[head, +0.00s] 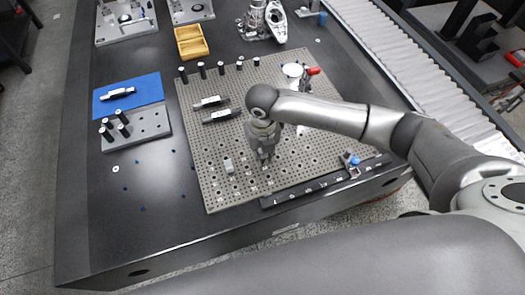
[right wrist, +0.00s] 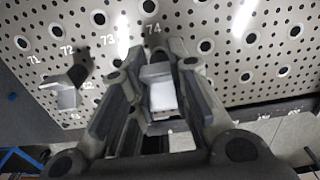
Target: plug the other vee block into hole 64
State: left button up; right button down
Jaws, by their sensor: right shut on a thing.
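My right gripper (head: 265,156) is over the front middle of the perforated plate (head: 213,180). In the right wrist view the gripper (right wrist: 156,72) is shut on a light grey vee block (right wrist: 162,95), held between its two fingers. The block's lower end is partly hidden, and I cannot tell if it touches the plate. Another grey vee block (head: 229,166) stands on the plate to the left; it also shows in the right wrist view (right wrist: 66,93), near labels 72 and 82. Label 74 is readable just above the held block; I cannot read a label 64. My left gripper is not in view.
Two dark bars with pale labels (head: 211,102) lie on the plate behind the gripper. Black pins (head: 220,68) line its back edge. A blue-topped clamp (head: 351,161) and a dark labelled strip (head: 310,189) are at the front right. Clear holes surround the gripper.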

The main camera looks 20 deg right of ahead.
jog(key=shift+p, duration=0.4)
dwell(0.4)
jog(key=shift+f+b, duration=0.45)
jog(key=shift+f, duration=0.5)
dwell(0.3)
jog(key=c, duration=1.3)
grip_release()
jog(key=shift+r, duration=0.1)
notch_tip(320, 180, up, 12)
jog(key=shift+f, duration=0.1)
